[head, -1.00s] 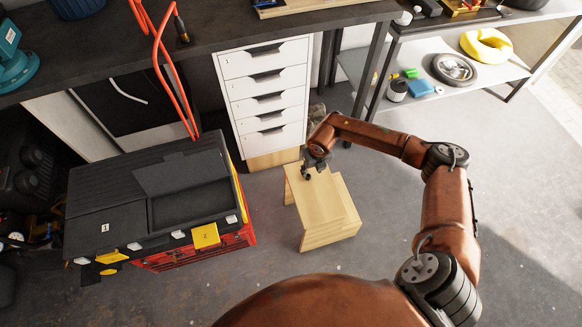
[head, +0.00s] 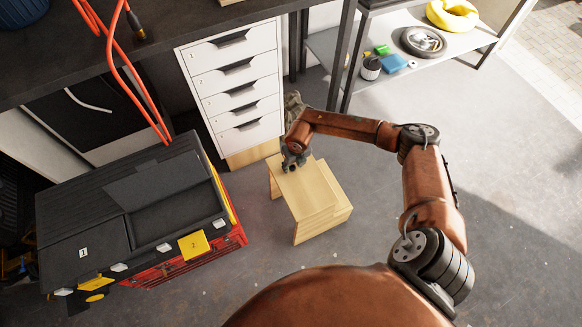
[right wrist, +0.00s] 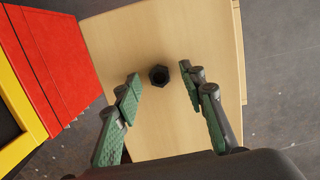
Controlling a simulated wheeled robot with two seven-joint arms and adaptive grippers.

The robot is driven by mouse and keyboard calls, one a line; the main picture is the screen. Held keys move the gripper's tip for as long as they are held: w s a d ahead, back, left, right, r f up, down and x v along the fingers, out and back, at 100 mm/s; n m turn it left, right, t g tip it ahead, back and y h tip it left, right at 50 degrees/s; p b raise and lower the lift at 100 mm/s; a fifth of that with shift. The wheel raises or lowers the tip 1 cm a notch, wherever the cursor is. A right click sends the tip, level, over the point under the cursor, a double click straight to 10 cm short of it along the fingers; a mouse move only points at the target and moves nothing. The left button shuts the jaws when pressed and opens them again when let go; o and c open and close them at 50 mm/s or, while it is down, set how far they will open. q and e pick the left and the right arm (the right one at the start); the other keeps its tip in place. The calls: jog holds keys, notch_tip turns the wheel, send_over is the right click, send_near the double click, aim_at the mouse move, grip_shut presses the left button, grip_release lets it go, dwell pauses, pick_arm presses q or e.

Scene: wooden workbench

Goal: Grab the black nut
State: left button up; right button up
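The black nut (right wrist: 159,75) lies on the light wooden step stool (right wrist: 205,50) in the right wrist view. It sits between and just beyond the tips of my right gripper (right wrist: 163,83), whose two green-padded fingers are spread apart and hold nothing. In the head view, my right gripper (head: 291,163) is above the far end of the stool (head: 313,200). I cannot make out the nut clearly in the head view. My left gripper is not in view.
A black and red toolbox (head: 140,215) stands left of the stool. A white drawer unit (head: 236,90) is behind it under the dark bench. A shelf (head: 395,75) with a wheel and a yellow ring stands at the back right. The floor to the right is clear.

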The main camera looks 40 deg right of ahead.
jog(key=shift+f, duration=0.1)
grip_shut()
dwell(0.5)
